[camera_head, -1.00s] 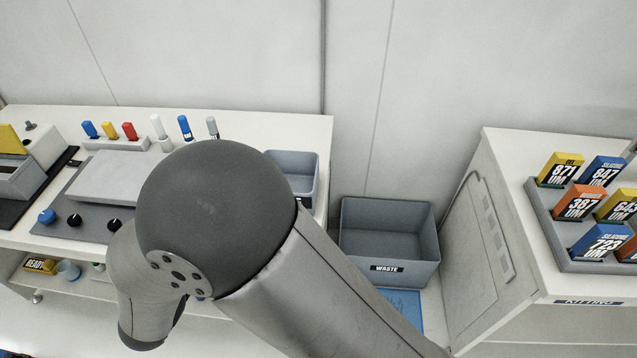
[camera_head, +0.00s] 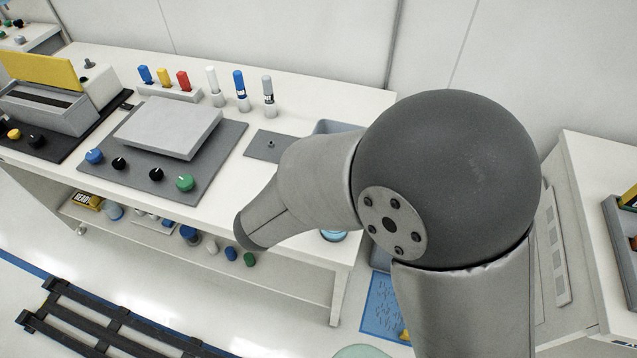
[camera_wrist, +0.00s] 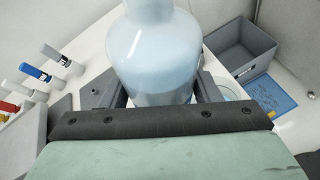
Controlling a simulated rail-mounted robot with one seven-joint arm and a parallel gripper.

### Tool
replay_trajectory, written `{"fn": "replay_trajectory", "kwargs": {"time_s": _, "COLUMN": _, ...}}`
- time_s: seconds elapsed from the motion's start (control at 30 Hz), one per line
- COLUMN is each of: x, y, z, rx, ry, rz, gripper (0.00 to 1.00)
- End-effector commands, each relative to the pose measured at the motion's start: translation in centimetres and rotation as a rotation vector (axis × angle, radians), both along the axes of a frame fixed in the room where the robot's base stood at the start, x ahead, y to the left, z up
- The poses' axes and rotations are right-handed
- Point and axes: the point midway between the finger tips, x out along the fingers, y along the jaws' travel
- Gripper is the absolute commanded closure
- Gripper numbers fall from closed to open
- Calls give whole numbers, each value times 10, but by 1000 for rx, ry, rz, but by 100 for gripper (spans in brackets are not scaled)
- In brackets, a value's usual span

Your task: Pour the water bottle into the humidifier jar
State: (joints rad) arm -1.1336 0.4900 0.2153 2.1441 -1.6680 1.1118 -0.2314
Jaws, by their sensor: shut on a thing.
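In the wrist view my gripper (camera_wrist: 158,100) is shut on a pale blue bottle (camera_wrist: 155,50). The bottle fills the top middle of that view, and its top end is cut off by the frame. A round, pale rim (camera_wrist: 230,90) shows just right of the bottle, mostly hidden by the gripper; I cannot tell whether it is the humidifier jar. In the head view a blue round top (camera_head: 333,236) shows at the bench's right end, partly hidden behind my arm.
A grey bin (camera_wrist: 240,47) stands beyond the bottle in the wrist view. A dark pallet (camera_head: 110,325) lies on the floor at lower left.

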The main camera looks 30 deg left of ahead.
Motion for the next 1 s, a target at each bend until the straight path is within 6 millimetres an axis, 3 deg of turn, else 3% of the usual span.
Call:
{"fn": "replay_trajectory", "kwargs": {"time_s": 0.5, "x": -1, "y": 10, "z": -9, "rx": 279, "ry": 45, "rz": -1, "gripper": 76}}
{"fn": "replay_trajectory", "kwargs": {"time_s": 1.0, "x": -2, "y": 12, "z": -8, "rx": 345, "ry": 55, "rz": -2, "gripper": 76}}
